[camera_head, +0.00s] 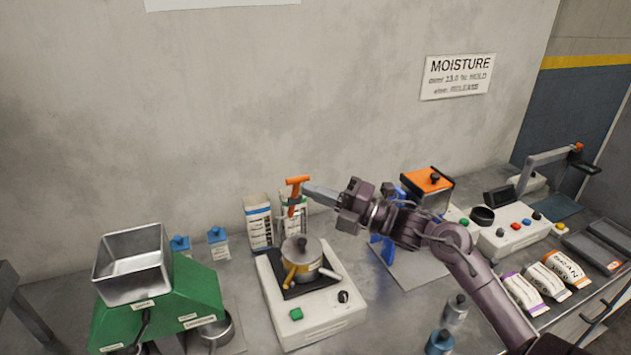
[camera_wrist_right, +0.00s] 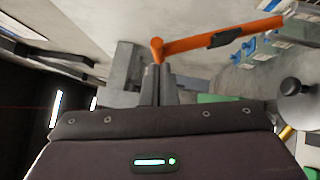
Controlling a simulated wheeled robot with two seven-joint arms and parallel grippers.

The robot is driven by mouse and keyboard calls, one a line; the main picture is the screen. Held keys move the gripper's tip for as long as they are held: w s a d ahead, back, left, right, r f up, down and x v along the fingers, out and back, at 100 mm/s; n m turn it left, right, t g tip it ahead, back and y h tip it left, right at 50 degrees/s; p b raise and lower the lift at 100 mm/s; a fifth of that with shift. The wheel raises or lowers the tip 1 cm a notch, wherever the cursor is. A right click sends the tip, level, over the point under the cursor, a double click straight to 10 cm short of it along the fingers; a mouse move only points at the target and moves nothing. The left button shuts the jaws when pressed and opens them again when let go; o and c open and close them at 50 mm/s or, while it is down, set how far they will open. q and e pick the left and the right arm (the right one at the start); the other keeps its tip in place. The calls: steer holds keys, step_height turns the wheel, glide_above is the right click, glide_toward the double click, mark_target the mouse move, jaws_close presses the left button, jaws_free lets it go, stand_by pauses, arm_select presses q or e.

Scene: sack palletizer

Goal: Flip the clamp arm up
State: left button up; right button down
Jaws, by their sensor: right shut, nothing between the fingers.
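The orange clamp arm (camera_head: 291,208) stands close to upright behind the white bench unit (camera_head: 318,328), with a short orange crosspiece at its top and a dark band partway down. It also shows in the right wrist view (camera_wrist_right: 190,44) as a long orange bar with a dark piece on it. My right gripper (camera_head: 306,190) is shut and empty, its fingertips right beside the arm's upper part. In the right wrist view the fingertips (camera_wrist_right: 161,70) are just below the bar's end; I cannot tell whether they touch. The arm's lower end is not clearly seen. My left gripper is not in view.
A lidded metal pot (camera_head: 301,256) sits on the white unit. Cartons (camera_head: 258,222) stand behind it. A green machine with a metal hopper (camera_head: 133,268) is at left. An orange-topped box (camera_head: 427,182), a button console (camera_head: 508,235) and small sacks (camera_head: 562,268) are at right.

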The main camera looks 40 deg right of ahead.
steer(key=shift+w, duration=0.3)
steer(key=shift+r, duration=0.1)
